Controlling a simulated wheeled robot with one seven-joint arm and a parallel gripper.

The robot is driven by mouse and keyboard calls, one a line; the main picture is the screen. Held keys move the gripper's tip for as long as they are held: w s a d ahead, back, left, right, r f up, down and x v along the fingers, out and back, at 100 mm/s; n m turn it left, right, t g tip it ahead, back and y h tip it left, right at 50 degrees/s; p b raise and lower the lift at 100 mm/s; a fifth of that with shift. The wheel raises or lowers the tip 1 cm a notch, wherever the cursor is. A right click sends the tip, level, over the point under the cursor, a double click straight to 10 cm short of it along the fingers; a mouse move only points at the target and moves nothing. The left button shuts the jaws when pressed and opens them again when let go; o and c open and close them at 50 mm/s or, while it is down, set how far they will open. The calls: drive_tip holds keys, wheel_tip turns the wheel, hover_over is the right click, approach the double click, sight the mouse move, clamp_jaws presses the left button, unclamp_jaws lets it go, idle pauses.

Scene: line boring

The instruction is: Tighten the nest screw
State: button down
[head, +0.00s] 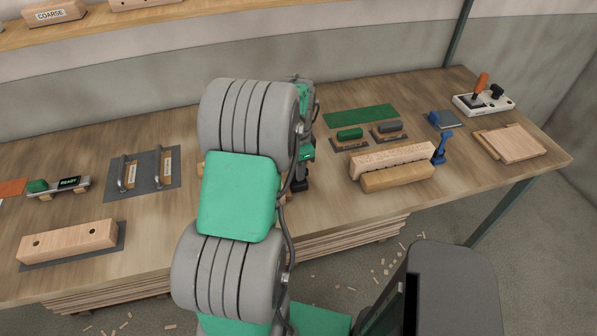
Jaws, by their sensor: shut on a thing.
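My gripper (300,184) is low over the middle of the bench, mostly hidden behind my own arm. Only its dark lower part shows, near small bits of a wooden piece (201,167) that also sits behind the arm. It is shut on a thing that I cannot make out. I cannot pick out the nest screw in this view; the arm covers the area around the gripper.
On the bench (150,215), a drilled wooden block (68,243) and a plate with handles (145,172) lie left. Wooden blocks (392,160), a blue clamp-like part (441,147), a green mat (361,116) and a lever box (484,101) lie right. The front middle-right is clear.

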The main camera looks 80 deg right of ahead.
drive_tip(key=c, duration=1.4)
unclamp_jaws()
drive_tip(key=shift+c, duration=0.2)
wheel_tip(320, 180, up, 7)
drive_tip(key=p, duration=0.4)
drive_tip(key=shift+r+p, duration=0.1)
drive_tip(key=shift+p, duration=0.2)
